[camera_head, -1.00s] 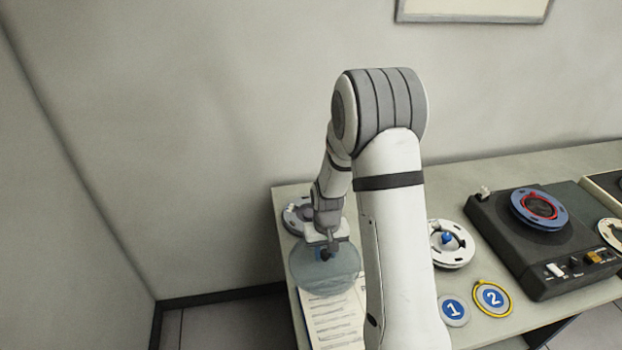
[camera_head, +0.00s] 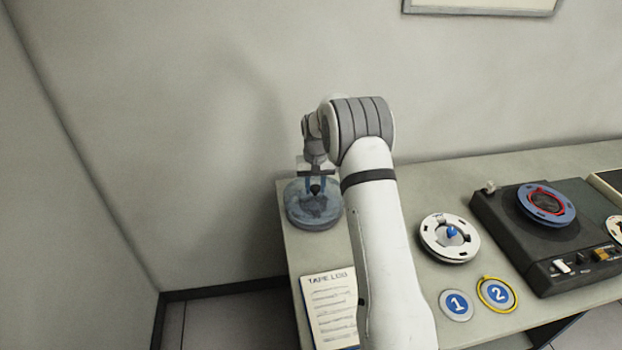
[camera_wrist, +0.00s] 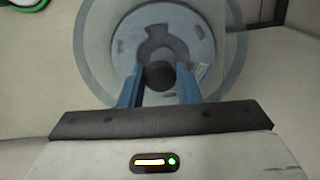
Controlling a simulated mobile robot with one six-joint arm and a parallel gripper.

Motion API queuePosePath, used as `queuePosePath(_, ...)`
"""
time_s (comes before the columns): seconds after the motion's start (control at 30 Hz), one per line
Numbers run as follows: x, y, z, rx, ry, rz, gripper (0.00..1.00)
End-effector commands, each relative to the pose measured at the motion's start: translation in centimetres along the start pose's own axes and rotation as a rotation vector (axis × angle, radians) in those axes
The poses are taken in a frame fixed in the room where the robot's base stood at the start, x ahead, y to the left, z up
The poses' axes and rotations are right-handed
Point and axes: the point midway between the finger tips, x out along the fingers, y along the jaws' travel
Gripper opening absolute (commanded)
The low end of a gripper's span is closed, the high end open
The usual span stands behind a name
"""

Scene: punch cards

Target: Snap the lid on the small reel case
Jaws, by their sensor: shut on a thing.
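The clear bluish round lid (camera_head: 293,211) is at the back left corner of the desk, over the small reel case, which shows only through it. My gripper (camera_head: 315,186) is above it, shut on the lid's dark centre knob (camera_wrist: 160,75).
A tape log sheet (camera_head: 328,312) lies in front. To the right are a white reel (camera_head: 437,246) with a blue centre, discs marked 1 (camera_head: 456,304) and 2 (camera_head: 497,294), and a dark tape machine (camera_head: 505,235). A wall (camera_head: 230,130) stands close behind.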

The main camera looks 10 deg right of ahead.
Motion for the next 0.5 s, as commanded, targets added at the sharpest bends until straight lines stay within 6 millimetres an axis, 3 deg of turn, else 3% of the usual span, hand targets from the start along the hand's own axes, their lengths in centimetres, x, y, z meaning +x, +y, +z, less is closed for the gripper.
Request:
queuePosePath(0.2,-1.2,-0.2,-2.6,0.02,0.002,0.0,0.12)
queuePosePath(0.5,-0.2,-0.2,-2.9,0.024,0.0,0.0,0.12)
